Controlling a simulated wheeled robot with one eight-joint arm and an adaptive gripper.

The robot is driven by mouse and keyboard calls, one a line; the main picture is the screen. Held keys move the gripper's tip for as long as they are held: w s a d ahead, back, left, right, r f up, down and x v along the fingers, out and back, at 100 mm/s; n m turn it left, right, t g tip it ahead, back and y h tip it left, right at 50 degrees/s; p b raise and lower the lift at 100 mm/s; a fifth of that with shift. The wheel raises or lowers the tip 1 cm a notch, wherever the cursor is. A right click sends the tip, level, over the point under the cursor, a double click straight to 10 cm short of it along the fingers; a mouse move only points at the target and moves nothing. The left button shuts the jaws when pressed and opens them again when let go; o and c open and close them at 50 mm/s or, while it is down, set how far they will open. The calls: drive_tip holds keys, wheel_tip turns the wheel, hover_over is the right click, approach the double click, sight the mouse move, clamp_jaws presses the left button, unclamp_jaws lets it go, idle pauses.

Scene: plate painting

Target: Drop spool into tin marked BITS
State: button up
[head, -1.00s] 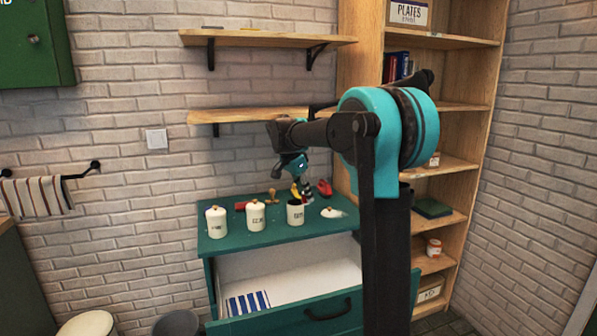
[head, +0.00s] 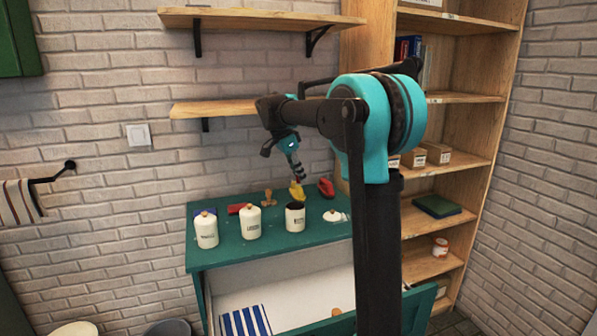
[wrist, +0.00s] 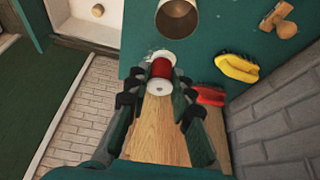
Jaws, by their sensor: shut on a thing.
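A spool (wrist: 160,73) of red thread with white ends is held between the fingertips of my gripper (wrist: 159,88) in the wrist view. An open, lidless cream tin (wrist: 178,18) lies just beyond the spool there, apart from it. In the head view the open tin (head: 295,218) stands upright on the green cabinet, with my gripper (head: 298,177) above and behind its mouth. Its label is too small to read surely. A cream lid (head: 334,215) with a wooden knob lies to its right.
Two lidded tins (head: 206,231) (head: 250,223) stand left of the open one. A yellow brush (wrist: 238,67), a red brush (wrist: 210,95) and a wooden piece (wrist: 278,20) lie near the spool. The drawer (head: 270,290) below is open, with a striped cloth (head: 245,322) inside.

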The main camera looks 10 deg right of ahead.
drive_tip(key=shift+f, duration=2.55)
drive_tip(key=o, duration=0.9)
drive_tip(key=v, duration=1.2)
drive_tip(key=shift+s, duration=0.1)
